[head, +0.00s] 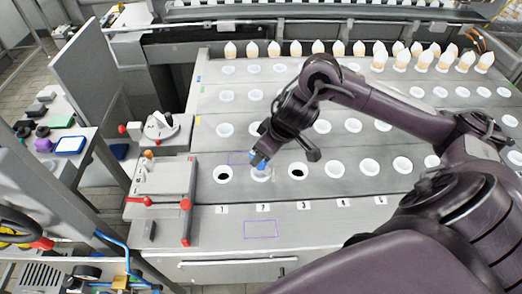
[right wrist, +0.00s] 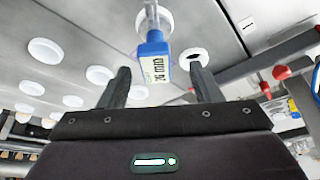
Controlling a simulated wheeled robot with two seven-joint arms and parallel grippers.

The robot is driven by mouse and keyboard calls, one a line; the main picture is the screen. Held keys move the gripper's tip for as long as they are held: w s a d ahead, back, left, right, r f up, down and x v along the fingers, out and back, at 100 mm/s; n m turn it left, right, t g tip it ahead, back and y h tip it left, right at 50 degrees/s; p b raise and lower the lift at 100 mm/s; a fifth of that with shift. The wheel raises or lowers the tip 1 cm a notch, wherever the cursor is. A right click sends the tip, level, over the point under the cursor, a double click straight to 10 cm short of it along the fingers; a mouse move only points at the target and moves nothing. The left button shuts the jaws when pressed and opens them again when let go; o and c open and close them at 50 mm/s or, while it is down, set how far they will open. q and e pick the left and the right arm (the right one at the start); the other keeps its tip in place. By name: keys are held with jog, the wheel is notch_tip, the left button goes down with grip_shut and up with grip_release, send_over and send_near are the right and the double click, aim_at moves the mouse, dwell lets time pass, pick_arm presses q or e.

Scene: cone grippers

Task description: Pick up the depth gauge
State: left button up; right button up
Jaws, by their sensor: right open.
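The depth gauge (right wrist: 153,66) has a blue body with a white labelled face. In the right wrist view its pale lower end reaches a white-rimmed hole. In the head view the blue body of the depth gauge (head: 258,160) shows above the front-row hole marked 2, partly hidden by my gripper. My right gripper (right wrist: 160,72) is open, with one dark finger on each side of the gauge and visible gaps between. In the head view my right gripper (head: 265,150) is over that hole. My left gripper is not in view.
The grey bench (head: 330,225) has rows of white-rimmed holes. Several white and tan cones (head: 340,48) stand along the back. A panel with red handles (head: 162,190) lies left of the front row. The bench front is mostly clear, with a purple outline (head: 261,229).

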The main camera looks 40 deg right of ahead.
aim_at(264, 170)
jog(key=p+x, duration=0.1)
jog(key=x, duration=0.2)
jog(key=shift+w, duration=0.15)
jog(key=x, duration=0.2)
jog(key=shift+w+d+f, duration=0.2)
jog(key=shift+w+f, duration=0.05)
jog(key=shift+f, duration=0.1)
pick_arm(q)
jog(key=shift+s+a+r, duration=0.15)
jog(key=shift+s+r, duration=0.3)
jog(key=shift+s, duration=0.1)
pick_arm(e)
jog(key=shift+r, duration=0.1)
jog(key=c, duration=1.2)
